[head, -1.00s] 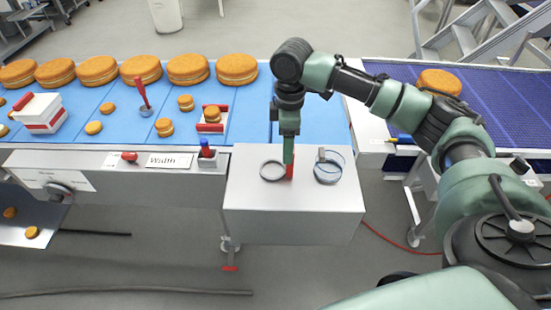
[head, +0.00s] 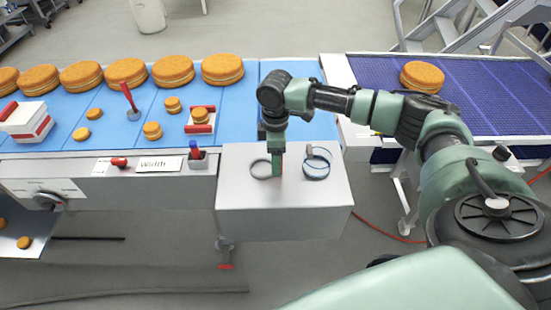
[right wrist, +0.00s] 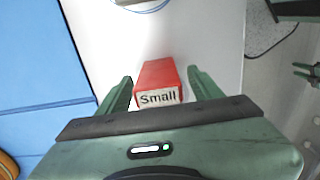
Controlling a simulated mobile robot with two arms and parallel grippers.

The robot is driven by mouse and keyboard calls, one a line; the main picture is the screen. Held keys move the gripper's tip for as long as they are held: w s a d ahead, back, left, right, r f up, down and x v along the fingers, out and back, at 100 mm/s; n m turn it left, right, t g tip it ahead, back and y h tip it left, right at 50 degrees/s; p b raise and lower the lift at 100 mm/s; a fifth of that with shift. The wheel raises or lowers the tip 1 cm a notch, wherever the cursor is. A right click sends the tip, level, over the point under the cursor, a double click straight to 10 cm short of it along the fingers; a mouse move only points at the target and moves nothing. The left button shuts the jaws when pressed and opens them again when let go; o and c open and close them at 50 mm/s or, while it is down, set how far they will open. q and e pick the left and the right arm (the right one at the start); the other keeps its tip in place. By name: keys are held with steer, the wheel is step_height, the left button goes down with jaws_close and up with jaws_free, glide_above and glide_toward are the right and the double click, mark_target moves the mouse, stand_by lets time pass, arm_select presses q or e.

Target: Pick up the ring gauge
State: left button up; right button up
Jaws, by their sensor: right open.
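Two rings stand on top of the grey box: a dark grey ring (head: 260,169) on the left and a blue-edged ring (head: 317,170) with a small grey block at its rim on the right. I cannot tell which is the ring gauge. My right gripper (head: 278,172) points down between them. In the right wrist view its open fingers (right wrist: 158,90) stand on both sides of a red block (right wrist: 160,78) labelled "Small", with gaps showing. Part of a ring (right wrist: 143,6) shows at the top edge there. My left gripper is not seen in the head view.
The grey box (head: 285,220) stands before a blue belt (head: 60,135) with several orange-brown rounds. A red-and-blue holder (head: 197,158) stands left of the box. A purple belt (head: 480,110) carries one round (head: 422,76).

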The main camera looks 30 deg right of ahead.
jaws_close()
steer(key=shift+r, duration=0.1)
